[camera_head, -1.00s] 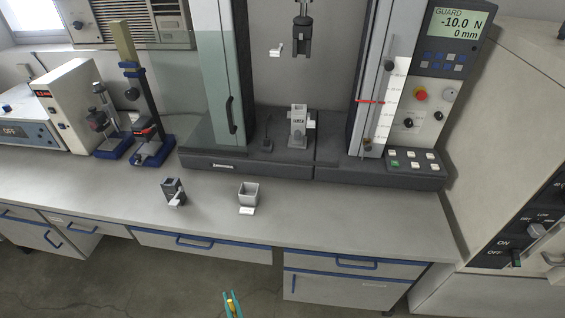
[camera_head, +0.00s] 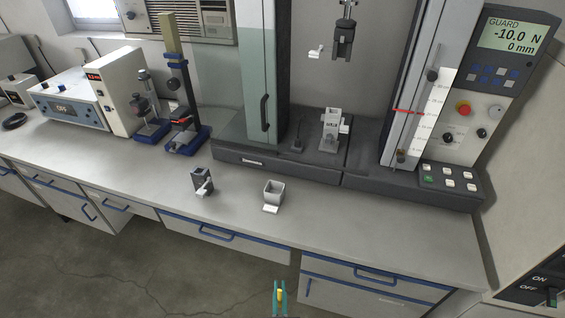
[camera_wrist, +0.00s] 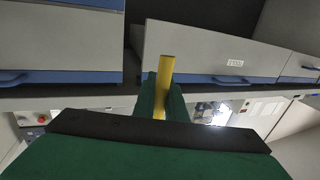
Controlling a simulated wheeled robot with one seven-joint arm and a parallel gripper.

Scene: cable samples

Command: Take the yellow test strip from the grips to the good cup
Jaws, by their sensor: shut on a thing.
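My gripper (camera_head: 280,297) is low at the bottom of the head view, in front of the bench and over the floor. It is shut on the yellow test strip (camera_wrist: 166,75), which sticks out past the green fingers in the wrist view; its tip also shows in the head view (camera_head: 280,295). A light grey square cup (camera_head: 274,189) and a darker, narrower holder (camera_head: 202,180) stand on the bench, each with a white tag too small to read. The tester's upper grip (camera_head: 343,42) and lower grip (camera_head: 331,128) hold no yellow strip.
The bench top (camera_head: 350,225) is clear to the right of the cup. The tester base (camera_head: 290,158) stands behind the cups. Blue-handled drawers (camera_head: 225,235) line the bench front. Blue-based stands (camera_head: 186,138) are at the back left. A large cabinet (camera_head: 520,235) closes off the right.

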